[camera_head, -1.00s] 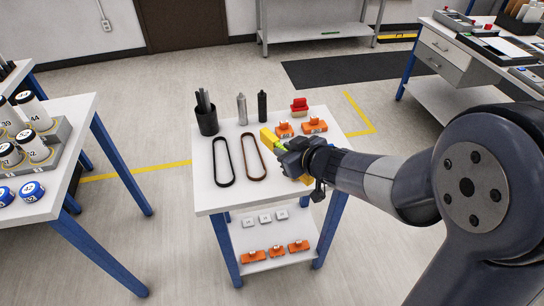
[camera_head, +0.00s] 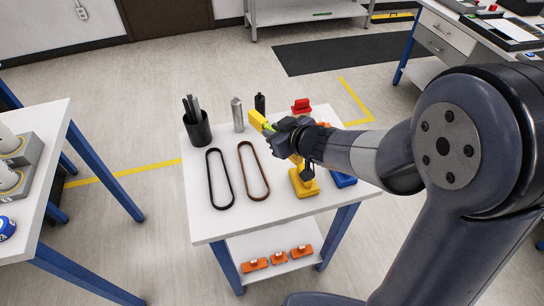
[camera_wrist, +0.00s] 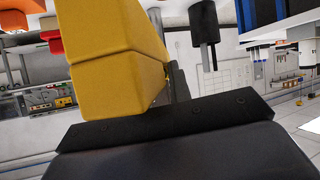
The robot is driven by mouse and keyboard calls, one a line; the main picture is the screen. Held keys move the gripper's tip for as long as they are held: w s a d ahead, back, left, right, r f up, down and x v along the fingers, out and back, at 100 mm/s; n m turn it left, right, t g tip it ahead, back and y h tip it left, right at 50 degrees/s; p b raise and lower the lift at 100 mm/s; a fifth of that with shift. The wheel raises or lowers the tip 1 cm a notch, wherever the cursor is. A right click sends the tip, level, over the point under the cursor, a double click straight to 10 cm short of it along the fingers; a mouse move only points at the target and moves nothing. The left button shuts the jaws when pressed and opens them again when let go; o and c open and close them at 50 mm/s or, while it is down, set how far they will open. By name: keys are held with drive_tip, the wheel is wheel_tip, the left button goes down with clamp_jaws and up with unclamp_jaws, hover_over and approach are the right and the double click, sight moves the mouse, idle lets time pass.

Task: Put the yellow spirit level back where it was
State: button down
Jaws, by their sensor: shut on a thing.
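The yellow spirit level (camera_head: 258,119) is in my gripper (camera_head: 284,138), above the far right part of the white table top (camera_head: 220,220). One end sticks out to the left of the jaws; the dark jaws hide its middle. In the wrist view the level (camera_wrist: 115,70) fills the upper left as a large yellow block against the dark gripper (camera_wrist: 165,125). My gripper is shut on it. I cannot tell exactly how high it is above the table.
A black pen cup (camera_head: 198,130), a grey bottle (camera_head: 238,114), a black bottle (camera_head: 260,103) and a red object (camera_head: 301,107) stand at the back. Two belt loops, black (camera_head: 220,178) and brown (camera_head: 253,170), lie at left. Yellow (camera_head: 303,184) and blue (camera_head: 342,180) pieces stand at right.

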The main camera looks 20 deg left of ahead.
wheel_tip(320, 180, down, 8)
drive_tip(key=b, duration=0.2)
drive_tip(key=shift+f+b, duration=0.15)
drive_tip(key=shift+b, duration=0.15)
drive_tip(key=shift+f, duration=0.1)
drive_tip(key=shift+f+b, duration=0.4)
drive_tip(key=shift+b, duration=0.05)
drive_tip(key=shift+f, duration=0.15)
drive_tip(key=c, duration=1.3)
unclamp_jaws()
